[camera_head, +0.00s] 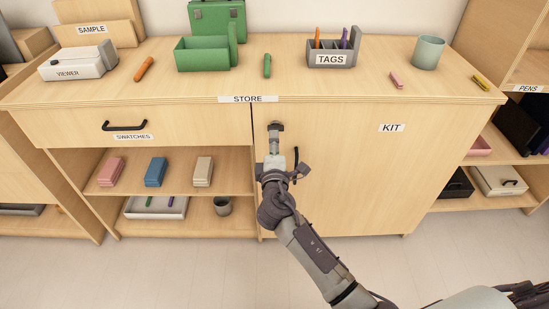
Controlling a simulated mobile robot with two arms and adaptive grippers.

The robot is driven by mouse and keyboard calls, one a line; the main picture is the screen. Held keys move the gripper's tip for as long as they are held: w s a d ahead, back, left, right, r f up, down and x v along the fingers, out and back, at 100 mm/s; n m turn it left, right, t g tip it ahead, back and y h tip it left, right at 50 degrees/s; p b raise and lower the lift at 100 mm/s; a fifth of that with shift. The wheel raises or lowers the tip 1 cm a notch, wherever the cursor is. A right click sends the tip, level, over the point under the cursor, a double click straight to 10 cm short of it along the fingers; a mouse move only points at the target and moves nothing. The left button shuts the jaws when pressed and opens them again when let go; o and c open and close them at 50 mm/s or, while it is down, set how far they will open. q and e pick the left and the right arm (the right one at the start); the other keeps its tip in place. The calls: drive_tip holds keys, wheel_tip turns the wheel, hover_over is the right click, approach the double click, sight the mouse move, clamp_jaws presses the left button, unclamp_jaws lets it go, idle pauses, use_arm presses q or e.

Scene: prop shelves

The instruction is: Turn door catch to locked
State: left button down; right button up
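The cabinet door labelled KIT (345,170) is closed under the STORE top. My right gripper (276,128) reaches up to the door's upper left corner, with its fingertips at or in front of the spot where a small dark catch seems to be. The gripper and wrist hide most of that spot, so I cannot tell which way the catch is turned or whether I touch it. The fingers are too small to tell open from shut. A thin dark upright piece (296,154), perhaps the door handle, shows just right of my gripper. My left gripper is not in view.
The SWATCHES drawer (70,128) with its black handle (125,126) is left of the door. Open shelves below hold coloured blocks and a grey cup (222,206). A green box (203,56) and the TAGS holder (333,50) stand on top. The floor in front is clear.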

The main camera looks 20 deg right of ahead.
drive_tip(key=v, duration=0.7)
drive_tip(key=shift+s, duration=0.35)
drive_tip(key=shift+a, duration=0.1)
